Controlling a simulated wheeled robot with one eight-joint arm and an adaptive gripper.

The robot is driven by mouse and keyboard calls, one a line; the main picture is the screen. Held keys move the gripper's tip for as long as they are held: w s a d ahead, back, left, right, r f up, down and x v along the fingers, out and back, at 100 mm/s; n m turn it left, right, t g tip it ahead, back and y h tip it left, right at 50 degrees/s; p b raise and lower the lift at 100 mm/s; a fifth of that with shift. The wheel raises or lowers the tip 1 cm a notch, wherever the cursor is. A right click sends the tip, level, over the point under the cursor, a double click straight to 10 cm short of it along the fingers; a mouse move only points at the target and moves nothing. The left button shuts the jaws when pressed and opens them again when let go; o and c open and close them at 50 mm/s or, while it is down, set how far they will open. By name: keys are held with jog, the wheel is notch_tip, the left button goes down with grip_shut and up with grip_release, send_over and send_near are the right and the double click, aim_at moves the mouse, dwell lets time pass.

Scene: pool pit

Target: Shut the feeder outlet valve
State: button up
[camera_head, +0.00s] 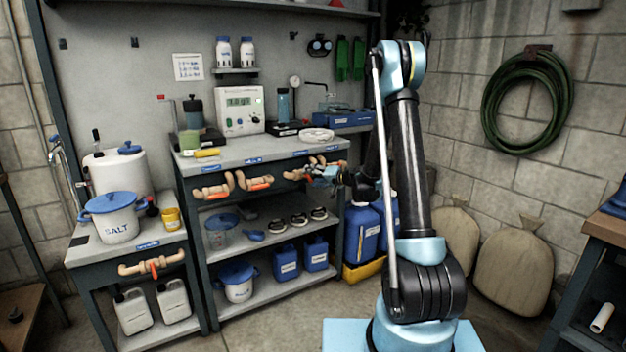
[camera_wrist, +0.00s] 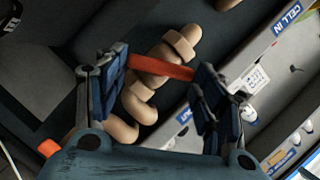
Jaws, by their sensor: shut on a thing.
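My gripper (camera_wrist: 160,72) has a finger at each end of an orange valve lever (camera_wrist: 162,67) and is shut on it. The lever lies across a tan pipe (camera_wrist: 138,103) with a hex fitting. In the head view my gripper (camera_head: 330,171) is at the rightmost valve pipework (camera_head: 298,175) under the main bench's front edge. A blue label (camera_wrist: 290,17) near it reads CELL IN; a second blue label (camera_wrist: 184,116) is too cut off to read. I cannot tell which label belongs to the held lever.
More orange-levered valves (camera_head: 212,191) hang along the bench front to the left, and another (camera_head: 152,265) is on the low side bench. A salt pot (camera_head: 113,225) stands there. Blue jugs (camera_head: 362,235) stand beside my arm. Floor in front of the benches is clear.

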jog(key=m, duration=0.1)
jog(key=m+y, duration=0.1)
jog(key=m, duration=0.1)
jog(key=shift+w+d+f+y, duration=0.25)
jog(key=shift+d+f+y, duration=0.05)
jog(key=shift+f, duration=0.05)
jog(key=shift+f+m+t+y, duration=0.15)
jog(key=shift+m+t+y, duration=0.25)
jog(key=shift+m, duration=1)
jog(key=shift+s, duration=0.1)
jog(key=o, duration=1.1)
jog(key=shift+a, duration=0.1)
jog(key=shift+c, duration=0.2)
jog(key=v, duration=0.7)
jog(key=shift+d, duration=0.2)
